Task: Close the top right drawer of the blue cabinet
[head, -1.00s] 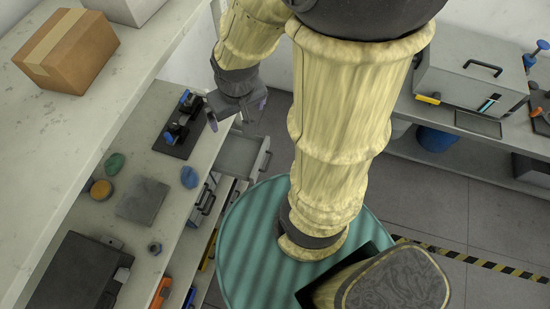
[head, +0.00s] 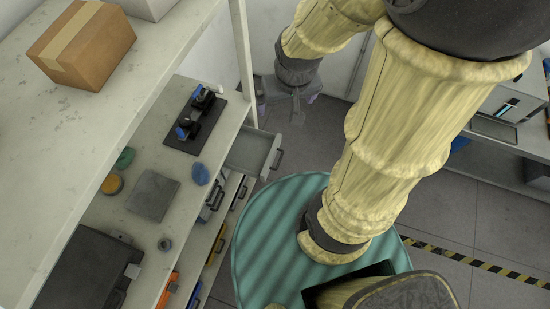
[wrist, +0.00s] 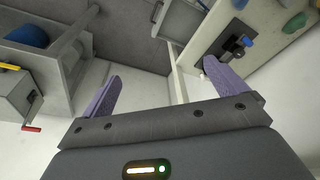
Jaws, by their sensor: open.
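One grey drawer (head: 250,152) is pulled out from under the bench top in the head view, with a dark handle (head: 278,158) on its front. Its inside looks empty. The open drawer also shows at the top of the wrist view (wrist: 183,20). The cabinet body is mostly hidden under the bench top, and I cannot make out its blue colour. My gripper (head: 288,108) is open and empty, beyond the drawer and a little right of it, apart from it. Its two purple fingers are spread in the wrist view (wrist: 162,78).
Other closed drawer fronts with handles (head: 212,205) line the bench side. A black plate with blue-tipped clamps (head: 195,120) stands on the bench top. A white post (head: 243,60) rises near the drawer. A cardboard box (head: 82,45) sits on the upper shelf. Floor (head: 310,135) beside the drawer is clear.

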